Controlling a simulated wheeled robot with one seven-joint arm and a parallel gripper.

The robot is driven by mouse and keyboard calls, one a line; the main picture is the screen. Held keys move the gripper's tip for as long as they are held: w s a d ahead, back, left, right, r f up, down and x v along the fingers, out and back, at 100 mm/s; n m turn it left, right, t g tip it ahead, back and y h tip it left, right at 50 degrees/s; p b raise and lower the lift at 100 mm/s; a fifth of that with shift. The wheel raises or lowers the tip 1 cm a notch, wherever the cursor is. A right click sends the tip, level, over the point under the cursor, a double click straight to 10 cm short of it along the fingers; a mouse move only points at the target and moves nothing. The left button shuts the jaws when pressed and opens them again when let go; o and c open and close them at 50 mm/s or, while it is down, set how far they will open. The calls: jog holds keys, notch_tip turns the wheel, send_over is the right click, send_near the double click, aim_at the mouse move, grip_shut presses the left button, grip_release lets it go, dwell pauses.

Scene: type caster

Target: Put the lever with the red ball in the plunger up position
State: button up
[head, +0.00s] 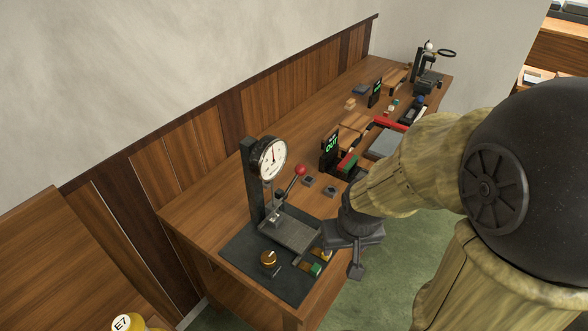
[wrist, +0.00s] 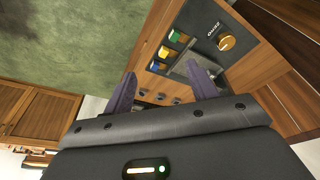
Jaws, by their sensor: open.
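The lever with the red ball (head: 300,170) is on a dark gauge stand (head: 252,185) in the head view. Its rod slants up and to the right from the plunger mechanism below the round white dial (head: 268,158), with the ball at the upper end. My gripper (head: 344,256) is open and empty, in front and to the right of the stand near the table's front edge, apart from the lever. In the wrist view my gripper (wrist: 163,88) shows two spread purple-grey fingers with the stand's base beyond them. The lever and red ball do not show there.
The dark base mat (head: 247,262) carries a gold knob (head: 268,259), also in the wrist view (wrist: 227,42), and small coloured blocks (head: 316,268). Small dark blocks (head: 330,191) lie right of the lever. A green-lettered display (head: 330,149) and other devices stand farther along the wooden table.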

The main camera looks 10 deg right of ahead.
jog(key=w+d+f+n+t+y+b, duration=0.2)
jog(key=w+f+t+y+b, duration=0.1)
jog(key=w, duration=0.6)
jog(key=w+d+f+n+t+y+b, duration=0.2)
jog(key=w+f+t+y+b, duration=0.2)
jog(key=w+b, duration=0.3)
jog(key=w+d+f+n+t+y+b, duration=0.2)
jog(key=w+f+y+b, duration=0.3)
jog(key=w, duration=0.6)
jog(key=shift+d+f+n+t+b, duration=0.15)
jog(key=shift+f+n+t+b, duration=0.35)
jog(key=shift+t, duration=0.3)
jog(key=shift+w, duration=0.1)
